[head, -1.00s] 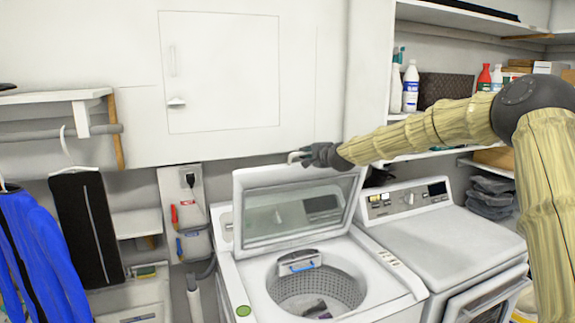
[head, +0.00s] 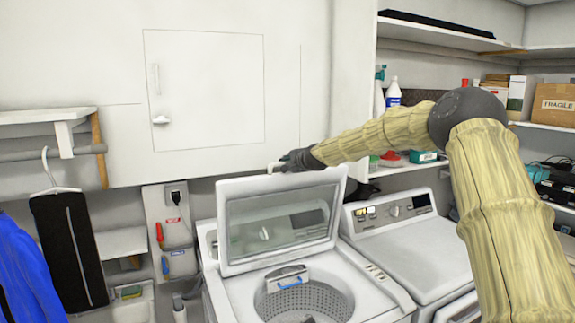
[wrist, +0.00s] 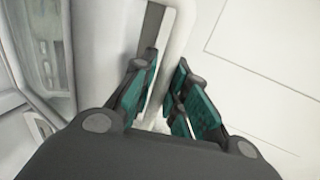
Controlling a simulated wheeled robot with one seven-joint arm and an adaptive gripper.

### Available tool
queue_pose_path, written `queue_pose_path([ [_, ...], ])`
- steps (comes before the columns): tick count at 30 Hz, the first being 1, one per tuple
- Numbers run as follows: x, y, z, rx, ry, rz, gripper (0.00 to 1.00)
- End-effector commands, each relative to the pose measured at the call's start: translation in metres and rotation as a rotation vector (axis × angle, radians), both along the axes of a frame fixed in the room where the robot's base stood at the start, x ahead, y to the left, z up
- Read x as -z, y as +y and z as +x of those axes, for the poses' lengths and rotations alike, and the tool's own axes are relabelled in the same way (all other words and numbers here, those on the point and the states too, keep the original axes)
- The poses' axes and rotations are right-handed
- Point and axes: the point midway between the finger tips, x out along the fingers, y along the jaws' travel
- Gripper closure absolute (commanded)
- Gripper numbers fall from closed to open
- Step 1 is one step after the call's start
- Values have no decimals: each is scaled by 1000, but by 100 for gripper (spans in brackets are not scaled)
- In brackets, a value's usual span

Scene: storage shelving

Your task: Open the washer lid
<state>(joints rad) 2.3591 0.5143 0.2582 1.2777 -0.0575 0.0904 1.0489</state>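The washer lid (head: 282,255) is raised and leans back, standing nearly upright, with its glass panel facing forward. The washer tub (head: 322,300) below it is exposed. My gripper (head: 276,168) is at the lid's top edge, reaching in from the right; in the head view I cannot tell whether it touches the lid. In the wrist view, the green-padded fingers (wrist: 164,92) stand apart with a gap between them, and nothing is clearly held. The lid's glass side seems to show at the left of the wrist view (wrist: 40,50).
A white wall cabinet (head: 205,90) is just behind and above my gripper. A second machine (head: 410,250) stands right of the washer. Shelves with bottles (head: 393,92) and a cardboard box (head: 555,104) are at the right. Hanging clothes (head: 68,245) are at the left.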

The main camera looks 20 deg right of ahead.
Motion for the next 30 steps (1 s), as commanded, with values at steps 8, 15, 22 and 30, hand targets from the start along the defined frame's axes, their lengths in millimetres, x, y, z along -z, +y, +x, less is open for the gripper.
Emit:
queue_pose_path([
  [8, 0, 0, 0, 0, 0, 1, 78],
  [15, -3, 0, -6, 0, -1, 2, 78],
  [22, -11, -1, -31, 0, -1, 2, 78],
  [30, -22, -2, -63, 0, -1, 2, 78],
])
